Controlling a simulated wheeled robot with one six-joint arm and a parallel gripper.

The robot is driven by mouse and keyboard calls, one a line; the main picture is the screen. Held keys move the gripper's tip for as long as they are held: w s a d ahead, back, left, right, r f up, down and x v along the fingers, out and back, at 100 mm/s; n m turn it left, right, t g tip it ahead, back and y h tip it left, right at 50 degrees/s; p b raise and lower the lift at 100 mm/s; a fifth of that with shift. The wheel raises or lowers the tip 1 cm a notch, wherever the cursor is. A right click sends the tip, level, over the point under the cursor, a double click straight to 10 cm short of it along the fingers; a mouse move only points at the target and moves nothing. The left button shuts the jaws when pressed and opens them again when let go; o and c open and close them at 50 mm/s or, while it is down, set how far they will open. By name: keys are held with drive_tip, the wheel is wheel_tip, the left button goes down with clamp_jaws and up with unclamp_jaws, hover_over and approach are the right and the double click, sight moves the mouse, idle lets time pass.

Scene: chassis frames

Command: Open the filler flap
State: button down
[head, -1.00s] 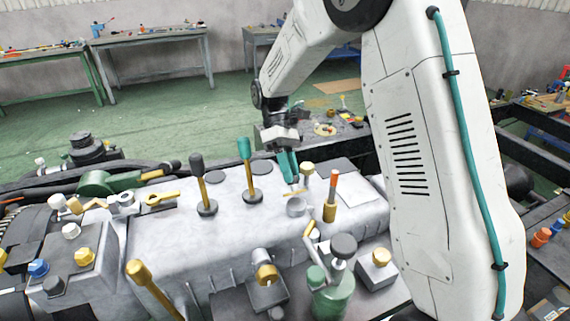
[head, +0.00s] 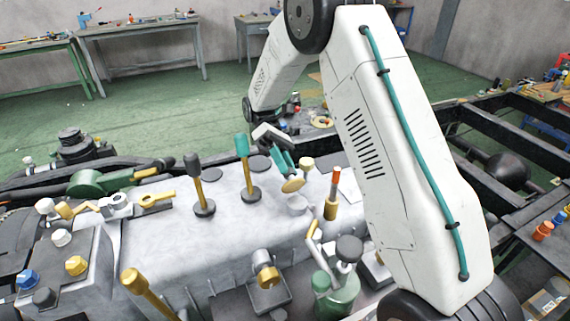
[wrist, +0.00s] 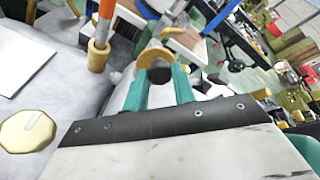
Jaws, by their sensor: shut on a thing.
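The filler flap (head: 293,184) is a small round brass disc, tilted up with its face showing, above a grey filler neck (head: 298,204) on the engine's pale top. My gripper (head: 288,173) has teal fingers and is shut on the flap's edge. In the wrist view, the fingers of my gripper (wrist: 158,80) reach the brass flap (wrist: 153,54), and a dark round part shows between them. The fingers partly hide the grip, and the filler neck is hard to make out there.
A teal-topped lever (head: 244,165) and a black-topped lever (head: 197,180) stand to the left. A green canister (head: 336,292) is in front.

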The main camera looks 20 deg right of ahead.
drive_tip(key=c, duration=1.1)
unclamp_jaws()
drive_tip(key=shift+c, duration=0.2)
